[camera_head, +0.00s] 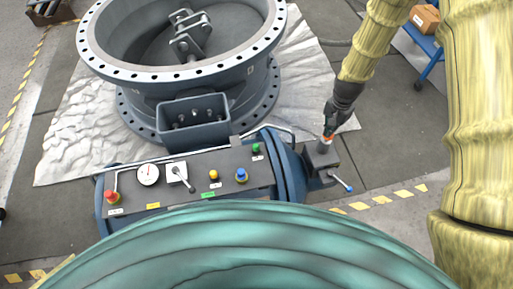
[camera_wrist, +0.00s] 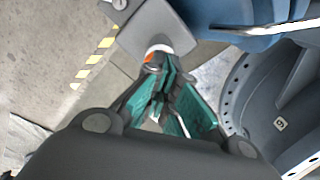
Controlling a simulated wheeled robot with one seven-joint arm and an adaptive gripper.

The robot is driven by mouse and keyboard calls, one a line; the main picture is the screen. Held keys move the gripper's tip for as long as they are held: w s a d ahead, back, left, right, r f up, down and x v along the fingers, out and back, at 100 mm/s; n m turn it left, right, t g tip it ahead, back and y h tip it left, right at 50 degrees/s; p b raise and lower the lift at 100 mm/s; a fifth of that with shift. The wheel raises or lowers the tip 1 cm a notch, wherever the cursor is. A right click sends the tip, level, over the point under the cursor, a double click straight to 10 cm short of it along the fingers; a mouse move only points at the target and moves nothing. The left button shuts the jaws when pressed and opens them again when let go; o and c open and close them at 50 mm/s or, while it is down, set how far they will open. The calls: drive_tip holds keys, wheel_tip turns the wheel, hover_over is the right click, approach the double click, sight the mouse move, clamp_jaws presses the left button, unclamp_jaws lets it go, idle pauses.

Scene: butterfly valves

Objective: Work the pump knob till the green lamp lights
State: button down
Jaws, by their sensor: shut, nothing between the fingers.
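A blue-framed control panel (camera_head: 135,185) carries a red knob (camera_head: 110,196), a round white gauge (camera_head: 148,174), a small lever on a white plate (camera_head: 178,173), a yellow button (camera_head: 214,174), a blue knob (camera_head: 241,174) and a small green lamp or button (camera_head: 256,148). The green one looks dark. Labels are too small to read, so I cannot tell which is the pump knob. My gripper (camera_head: 329,128) is shut and points down at a grey block (camera_head: 322,157) right of the panel. A white post with an orange part (camera_wrist: 153,54) is just beyond my fingertips (camera_wrist: 163,88); contact is unclear.
A rod with a blue tip (camera_head: 342,182) sticks out of the grey block. A large flanged valve body (camera_head: 190,95) stands behind the panel on a crumpled sheet (camera_head: 70,140). A blue cart with a cardboard box (camera_head: 425,18) is at the upper right. Floor right of the block is clear.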

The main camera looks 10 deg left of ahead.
drive_tip(key=shift+r+p, duration=1.6)
drive_tip(key=shift+r, duration=0.25)
drive_tip(key=shift+f, duration=0.2)
drive_tip(key=shift+f+b, duration=0.8)
drive_tip(key=shift+f, duration=0.9)
drive_tip(key=shift+r, duration=0.1)
drive_tip(key=shift+r+p, duration=1.45)
drive_tip(key=shift+r, duration=0.4)
